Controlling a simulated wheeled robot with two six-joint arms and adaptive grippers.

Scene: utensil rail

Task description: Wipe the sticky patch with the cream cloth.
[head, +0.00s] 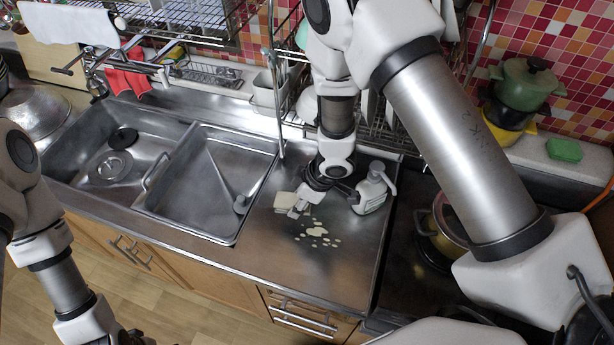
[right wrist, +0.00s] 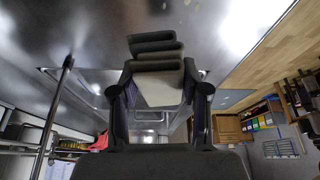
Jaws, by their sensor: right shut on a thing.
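The cream cloth (head: 284,200) is folded at my right gripper (head: 300,207), over the steel counter just left of and behind the sticky patch. In the right wrist view the cloth (right wrist: 160,88) sits between the two fingers of my right gripper (right wrist: 158,95), which is shut on it. Whether the cloth touches the counter I cannot tell. The sticky patch (head: 317,232) is a group of pale cream blots on the counter right of the sink. My left gripper (head: 135,338) is cut off at the lower edge of the head view, and its fingertips are hidden.
A white pump bottle (head: 372,190) stands close to the right of my right gripper. The sink (head: 205,185) lies to the left, a dish rack behind. A pot (head: 445,225) stands on the stove to the right. The counter in front of the patch is clear.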

